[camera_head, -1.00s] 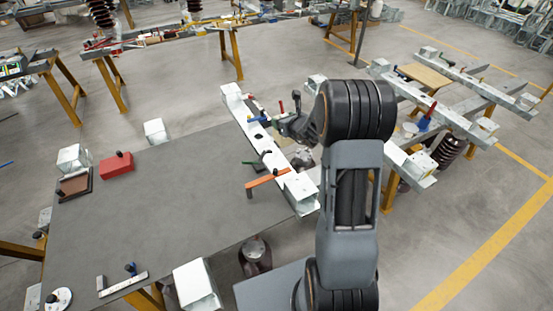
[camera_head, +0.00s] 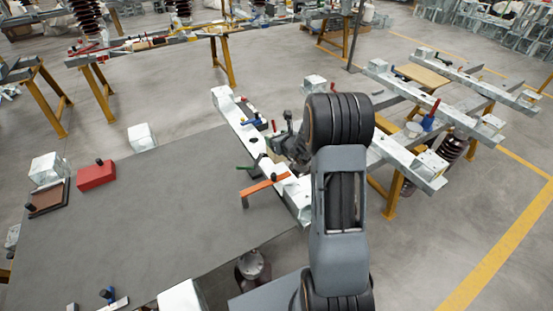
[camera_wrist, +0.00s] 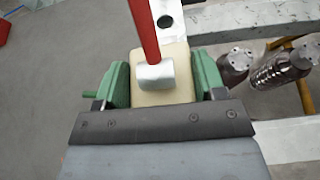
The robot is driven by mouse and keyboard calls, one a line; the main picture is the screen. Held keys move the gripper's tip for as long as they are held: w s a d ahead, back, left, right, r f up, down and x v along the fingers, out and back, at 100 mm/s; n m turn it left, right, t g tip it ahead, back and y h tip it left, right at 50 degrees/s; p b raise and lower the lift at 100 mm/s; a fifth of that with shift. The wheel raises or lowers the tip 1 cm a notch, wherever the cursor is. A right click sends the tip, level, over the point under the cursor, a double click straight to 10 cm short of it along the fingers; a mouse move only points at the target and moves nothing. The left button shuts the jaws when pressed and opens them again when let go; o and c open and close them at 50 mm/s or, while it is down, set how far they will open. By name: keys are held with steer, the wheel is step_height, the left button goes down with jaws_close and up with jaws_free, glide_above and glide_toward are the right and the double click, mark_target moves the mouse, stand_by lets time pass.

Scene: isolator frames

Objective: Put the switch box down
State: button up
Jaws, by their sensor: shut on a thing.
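The switch box (camera_wrist: 184,66) is a cream block with a grey metal cylinder and a long red lever (camera_wrist: 141,28) on it. My gripper (camera_wrist: 164,78) is shut on it, with a green finger along each side. In the head view, my arm and wrist hide most of the gripper and the box. The wrist is over the long white beam (camera_head: 237,118) at the table's right edge. I cannot tell whether the box touches a surface.
The grey table (camera_head: 150,225) has wide free room. A red block (camera_head: 96,175) and a brown tray (camera_head: 47,197) lie at its left. An orange-handled tool (camera_head: 263,184) lies near the beam's front end. More metal beams (camera_head: 405,165) stand to the right.

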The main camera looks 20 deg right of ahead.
steer(key=shift+f+p, duration=0.3)
steer(key=shift+f, duration=2.9)
steer(key=shift+f+b, duration=0.65)
steer(key=shift+b, duration=0.25)
steer(key=o, duration=1.3)
